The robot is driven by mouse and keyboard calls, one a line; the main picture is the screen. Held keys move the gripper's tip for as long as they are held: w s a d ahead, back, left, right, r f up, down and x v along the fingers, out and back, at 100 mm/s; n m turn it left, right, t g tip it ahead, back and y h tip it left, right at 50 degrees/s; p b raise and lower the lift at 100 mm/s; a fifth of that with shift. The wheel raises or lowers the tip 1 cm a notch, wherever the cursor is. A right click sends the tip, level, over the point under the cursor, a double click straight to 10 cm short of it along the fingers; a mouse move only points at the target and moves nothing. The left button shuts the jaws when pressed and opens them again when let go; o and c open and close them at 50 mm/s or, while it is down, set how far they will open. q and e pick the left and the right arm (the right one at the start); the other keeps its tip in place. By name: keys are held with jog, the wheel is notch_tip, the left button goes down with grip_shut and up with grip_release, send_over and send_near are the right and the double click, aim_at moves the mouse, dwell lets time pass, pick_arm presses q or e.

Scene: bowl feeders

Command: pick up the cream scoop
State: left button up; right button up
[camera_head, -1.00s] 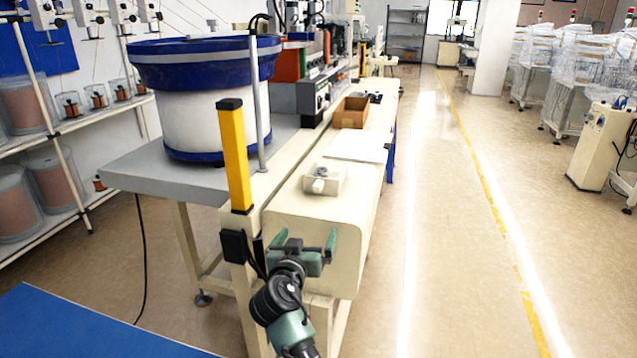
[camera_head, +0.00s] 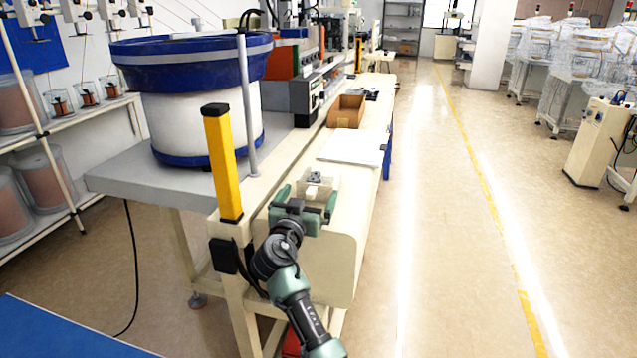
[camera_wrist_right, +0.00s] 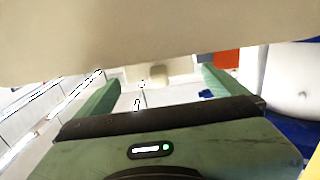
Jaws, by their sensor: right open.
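The cream scoop (camera_head: 322,184) sits on the near end of the cream bench top (camera_head: 352,181), with a small grey part on top. Its near side is partly hidden by my right gripper (camera_head: 307,197). That gripper is open, its two green fingers pointing toward the scoop from the near side. In the right wrist view, a cream block with a tan knob, likely the scoop (camera_wrist_right: 158,73), shows beyond the open fingers (camera_wrist_right: 156,82). Whether the fingers touch it I cannot tell. My left gripper is not in view.
A yellow post (camera_head: 222,165) stands just left of the right gripper. Behind it is a blue and white bowl feeder (camera_head: 200,115) on a grey table. White sheets (camera_head: 352,147) and a brown box (camera_head: 346,110) lie farther along the bench. The floor aisle to the right is clear.

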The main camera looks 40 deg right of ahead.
jog(key=x, duration=0.2)
jog(key=shift+w+d, duration=0.2)
jog(key=shift+d, duration=0.1)
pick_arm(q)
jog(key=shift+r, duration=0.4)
pick_arm(e)
jog(key=c, duration=0.9)
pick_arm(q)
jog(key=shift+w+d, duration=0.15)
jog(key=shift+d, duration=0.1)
pick_arm(e)
jog(key=shift+c, duration=1.2)
jog(key=shift+r, duration=0.1)
pick_arm(q)
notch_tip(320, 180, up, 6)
jog(key=p, duration=0.6)
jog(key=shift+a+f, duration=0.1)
pick_arm(e)
notch_tip(320, 180, up, 30)
jog(key=shift+f, duration=0.25)
